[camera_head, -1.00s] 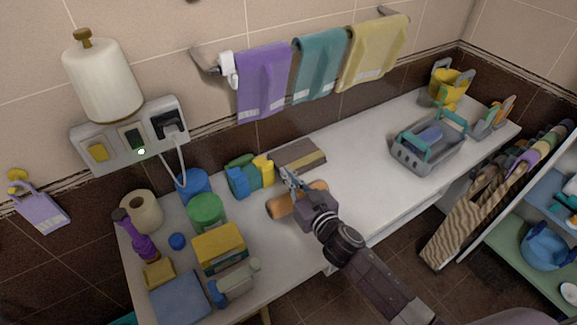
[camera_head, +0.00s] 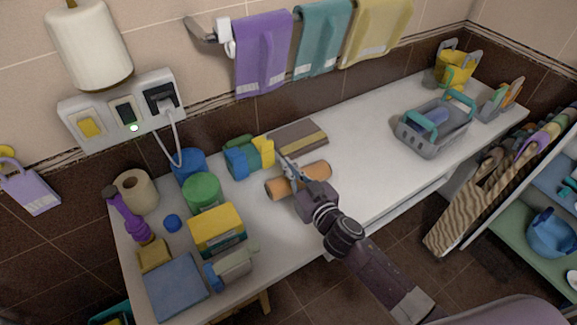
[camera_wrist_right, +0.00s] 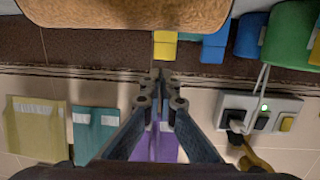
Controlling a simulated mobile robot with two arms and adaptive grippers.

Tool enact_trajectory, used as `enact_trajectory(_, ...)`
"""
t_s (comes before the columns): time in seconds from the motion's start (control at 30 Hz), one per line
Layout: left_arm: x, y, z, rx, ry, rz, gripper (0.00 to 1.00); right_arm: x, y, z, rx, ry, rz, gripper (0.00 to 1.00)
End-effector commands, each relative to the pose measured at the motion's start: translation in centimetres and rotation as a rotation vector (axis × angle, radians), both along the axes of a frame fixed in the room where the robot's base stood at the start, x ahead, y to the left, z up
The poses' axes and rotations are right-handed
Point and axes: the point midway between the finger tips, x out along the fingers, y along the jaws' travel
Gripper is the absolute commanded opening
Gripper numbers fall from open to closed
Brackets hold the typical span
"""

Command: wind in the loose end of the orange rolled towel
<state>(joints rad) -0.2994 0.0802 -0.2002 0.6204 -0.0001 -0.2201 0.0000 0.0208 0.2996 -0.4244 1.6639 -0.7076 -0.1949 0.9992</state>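The orange rolled towel (camera_head: 316,170) lies on the white counter (camera_head: 360,185), left of its middle. It also fills the top of the right wrist view (camera_wrist_right: 125,12) as a brownish-orange band. Its loose end cannot be made out. My right gripper (camera_head: 287,163) reaches over the roll from the front, hiding its middle. In the right wrist view the fingertips (camera_wrist_right: 161,76) are close together with nothing visible between them, and they look apart from the roll. Contact with the towel cannot be told from the head view. My left gripper is out of view.
A brown folded cloth (camera_head: 298,138) lies behind the roll. Blue and yellow blocks (camera_head: 248,157), a green tub (camera_head: 201,191) and a yellow box (camera_head: 217,229) crowd the left. A grey caddy (camera_head: 435,128) stands right, with clear counter between. Towels hang on the wall rail (camera_head: 207,35).

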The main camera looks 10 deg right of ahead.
Motion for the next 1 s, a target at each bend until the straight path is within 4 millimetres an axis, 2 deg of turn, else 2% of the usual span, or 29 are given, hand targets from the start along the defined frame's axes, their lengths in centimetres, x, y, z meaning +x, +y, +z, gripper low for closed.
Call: enact_trajectory(1.0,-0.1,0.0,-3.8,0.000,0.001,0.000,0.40,0.0,0.0,-4.4,0.001,0.001,0.000,0.00)
